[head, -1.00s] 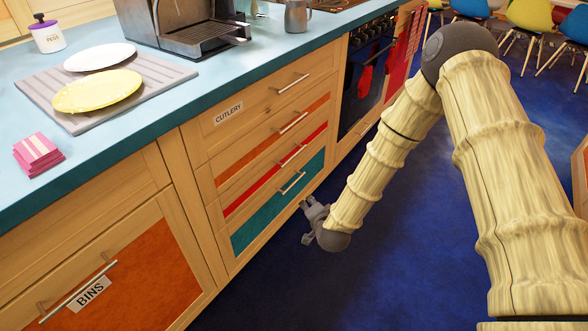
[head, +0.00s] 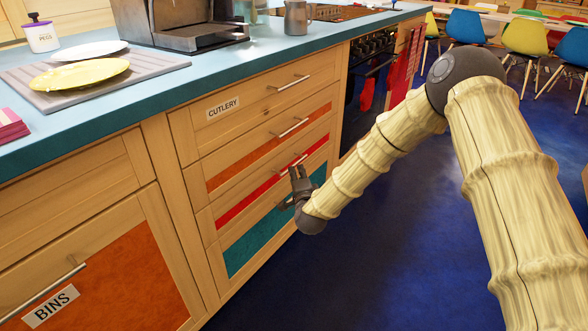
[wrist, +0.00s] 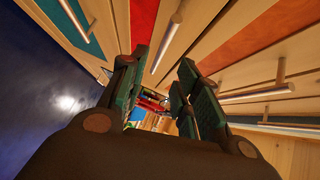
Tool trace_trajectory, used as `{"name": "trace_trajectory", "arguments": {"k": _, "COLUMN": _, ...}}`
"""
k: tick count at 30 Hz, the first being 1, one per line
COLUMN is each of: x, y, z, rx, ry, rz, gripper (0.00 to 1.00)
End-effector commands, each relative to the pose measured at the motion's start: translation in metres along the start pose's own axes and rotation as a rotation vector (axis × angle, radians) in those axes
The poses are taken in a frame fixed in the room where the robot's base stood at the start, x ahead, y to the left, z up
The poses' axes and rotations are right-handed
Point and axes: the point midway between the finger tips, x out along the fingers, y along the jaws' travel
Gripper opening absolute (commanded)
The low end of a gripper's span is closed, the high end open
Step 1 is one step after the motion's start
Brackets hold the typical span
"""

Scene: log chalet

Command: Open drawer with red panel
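The drawer with the red panel (head: 257,197) is the third one down in the wooden counter front, and it looks closed. Its bar handle (head: 288,165) is partly hidden by my gripper (head: 298,173), which is in front of its right end. In the wrist view the red panel (wrist: 143,18) is at the top and its handle (wrist: 169,42) runs down between the two fingers in the picture. My gripper (wrist: 163,75) is open, with nothing visibly clamped. I cannot tell whether a finger touches the handle.
The orange-panel drawer (head: 235,166) with its handle (head: 290,127) is directly above, under the cutlery drawer (head: 255,100). The teal-panel drawer (head: 265,240) is below. The oven (head: 368,85) stands to the right. Blue floor (head: 370,260) in front is clear.

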Motion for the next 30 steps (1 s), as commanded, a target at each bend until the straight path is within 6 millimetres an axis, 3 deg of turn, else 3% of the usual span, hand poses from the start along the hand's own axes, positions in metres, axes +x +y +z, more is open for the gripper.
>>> {"name": "trace_trajectory", "arguments": {"k": 9, "x": 0.053, "y": 0.003, "z": 0.000, "rx": -0.003, "ry": 0.000, "rz": -0.002, "gripper": 0.32}}
{"name": "trace_trajectory", "arguments": {"k": 15, "x": 0.076, "y": 0.002, "z": 0.001, "rx": -0.002, "ry": -0.001, "rz": 0.000, "gripper": 0.32}}
{"name": "trace_trajectory", "arguments": {"k": 29, "x": 0.086, "y": 0.001, "z": 0.000, "rx": -0.001, "ry": -0.001, "rz": 0.001, "gripper": 0.32}}
{"name": "trace_trajectory", "arguments": {"k": 30, "x": 0.086, "y": 0.001, "z": 0.000, "rx": -0.002, "ry": -0.001, "rz": 0.001, "gripper": 0.28}}
